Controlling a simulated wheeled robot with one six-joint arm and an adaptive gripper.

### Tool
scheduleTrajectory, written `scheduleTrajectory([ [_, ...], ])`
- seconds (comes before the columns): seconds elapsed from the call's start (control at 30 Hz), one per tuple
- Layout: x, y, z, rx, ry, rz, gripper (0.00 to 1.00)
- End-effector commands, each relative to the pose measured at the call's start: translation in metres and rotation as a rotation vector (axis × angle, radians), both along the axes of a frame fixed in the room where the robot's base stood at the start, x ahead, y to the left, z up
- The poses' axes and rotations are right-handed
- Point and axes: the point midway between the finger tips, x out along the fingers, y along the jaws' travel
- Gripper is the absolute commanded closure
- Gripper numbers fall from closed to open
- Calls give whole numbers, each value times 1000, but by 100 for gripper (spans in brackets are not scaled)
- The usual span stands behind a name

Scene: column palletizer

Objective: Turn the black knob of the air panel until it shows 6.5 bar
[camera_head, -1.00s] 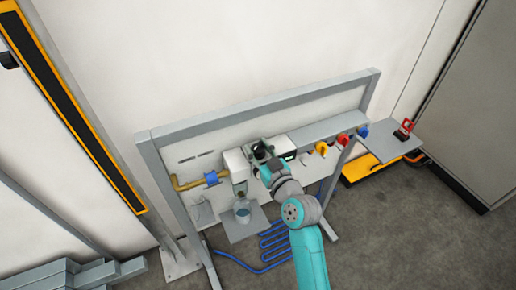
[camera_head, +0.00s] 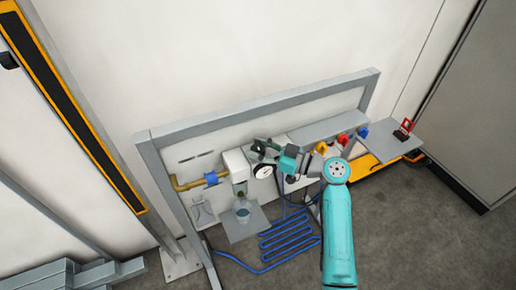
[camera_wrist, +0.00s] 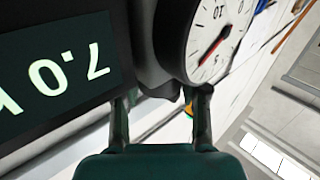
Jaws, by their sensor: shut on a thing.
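The air panel is a grey frame (camera_head: 270,99) against the wall, with a row of fittings. Its round white gauge (camera_head: 263,171) shows just left of my gripper (camera_head: 268,149), and it also shows large in the wrist view (camera_wrist: 212,38) with a red needle. A lit digital display (camera_wrist: 55,70) there appears upside down and reads 7.0, with a further mark cut off. My gripper (camera_wrist: 160,95) is shut on the dark knob (camera_wrist: 148,62), its fingers on either side. The knob is hidden behind my gripper in the head view.
A blue hose (camera_head: 290,236) coils below. Yellow, red and blue fittings (camera_head: 343,138) and a side shelf (camera_head: 390,143) are to the right. Open floor lies in front.

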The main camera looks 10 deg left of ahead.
Motion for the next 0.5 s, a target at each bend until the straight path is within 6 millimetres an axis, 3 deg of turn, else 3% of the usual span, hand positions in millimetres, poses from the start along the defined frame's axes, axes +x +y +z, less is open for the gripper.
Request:
scheduleTrajectory([
  [0.5,0,1,-1,-2,2,254,91],
])
